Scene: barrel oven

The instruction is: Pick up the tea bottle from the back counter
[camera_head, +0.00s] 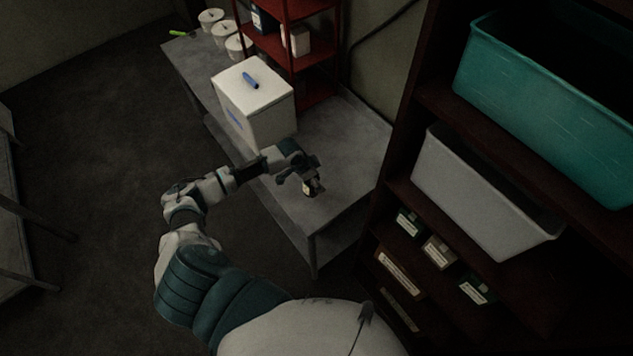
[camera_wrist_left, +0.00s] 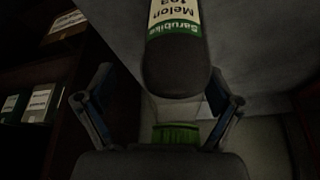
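The tea bottle (camera_head: 309,189) stands on the grey counter, partly hidden by my left gripper (camera_head: 300,177). In the left wrist view the bottle (camera_wrist_left: 174,50) appears inverted, with a dark body, a green and cream "Melon tea" label and a green cap (camera_wrist_left: 175,134) near the palm. The fingers of my left gripper (camera_wrist_left: 163,108) are spread on either side of the bottle's upper part, with visible gaps. My right gripper is not in view.
A white box (camera_head: 262,112) with a blue item on its lid stands beside my left forearm. The counter (camera_head: 350,130) is clear to the right of the bottle. A dark shelf with a teal bin (camera_head: 545,95) and a grey bin (camera_head: 480,190) rises at the right.

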